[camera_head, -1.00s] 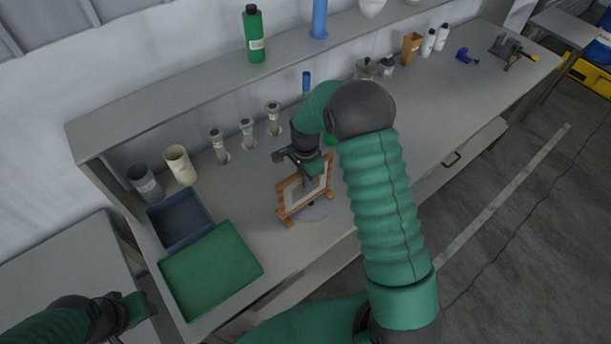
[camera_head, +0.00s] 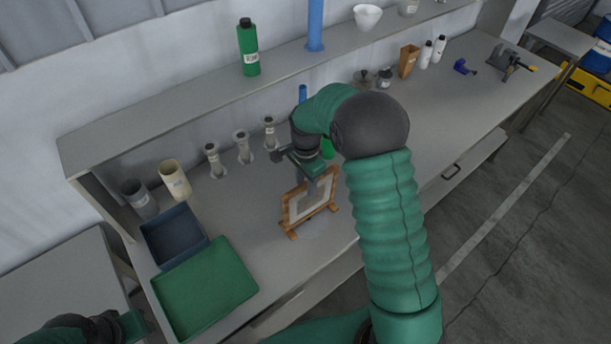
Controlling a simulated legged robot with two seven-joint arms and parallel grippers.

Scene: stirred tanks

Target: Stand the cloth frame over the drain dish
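The cloth frame (camera_head: 290,211), a wooden frame around pale cloth, stands upright on its feet near the middle of the bench. The drain dish (camera_head: 316,228) is a pale round disc, partly hidden by the frame; the frame stands over it. My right gripper (camera_head: 307,182) points down at the frame's top edge, with its fingers partly hidden behind the frame. I cannot tell whether they touch it or how far apart they are. My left gripper (camera_head: 135,326) is low at the left, away from the frame, its opening unclear.
A green tray (camera_head: 205,288) and a dark blue tray (camera_head: 172,238) lie left of the frame. A cream cup (camera_head: 175,180), a grey cup (camera_head: 138,198) and small labelled vessels (camera_head: 243,148) stand behind. The raised shelf (camera_head: 170,110) runs along the back. My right arm hides bench to the right.

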